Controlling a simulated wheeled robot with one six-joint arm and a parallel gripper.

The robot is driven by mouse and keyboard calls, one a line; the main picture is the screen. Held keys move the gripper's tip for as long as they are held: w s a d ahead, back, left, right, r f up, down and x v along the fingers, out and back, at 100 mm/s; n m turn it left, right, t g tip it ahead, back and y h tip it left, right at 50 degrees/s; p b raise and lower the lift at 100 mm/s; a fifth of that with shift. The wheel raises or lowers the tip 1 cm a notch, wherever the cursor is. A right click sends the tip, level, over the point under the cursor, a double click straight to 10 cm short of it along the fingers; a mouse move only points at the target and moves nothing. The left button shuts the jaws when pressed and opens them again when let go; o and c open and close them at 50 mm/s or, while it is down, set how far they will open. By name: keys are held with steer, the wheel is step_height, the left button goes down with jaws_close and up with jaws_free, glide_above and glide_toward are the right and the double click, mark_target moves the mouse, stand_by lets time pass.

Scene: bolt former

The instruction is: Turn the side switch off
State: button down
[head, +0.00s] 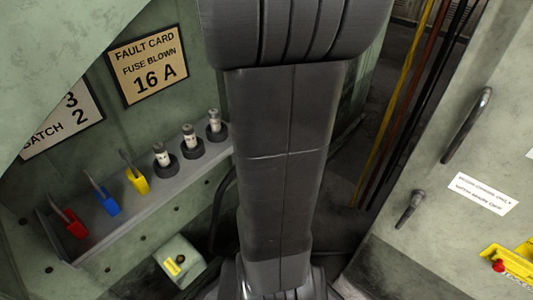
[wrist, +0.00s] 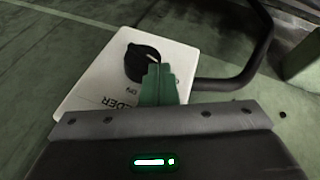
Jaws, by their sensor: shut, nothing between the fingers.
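My gripper (wrist: 159,75) is shut and empty. Its green fingertips are right at the knob's lower right side and overlap it in the picture; I cannot tell if they touch. They hide part of the box face and its lettering. In the head view my arm fills the middle, and my gripper is not visible there.
A dark curved pipe (wrist: 252,60) runs right of the box. A small box with a yellow label (head: 178,262) is below. A panel with handles (head: 467,125) stands right.

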steer(key=shift+s+a+f+b, duration=0.25)
steer(key=shift+f+b, duration=0.15)
steer(key=shift+s+f, duration=0.1)
stand_by(0.6)
steer(key=p+v, duration=0.5)
steer(key=v, duration=0.9)
steer(key=shift+p, duration=0.35)
steer(key=shift+a, duration=0.1)
steer(key=b+x, duration=0.6)
steer(key=x, duration=0.8)
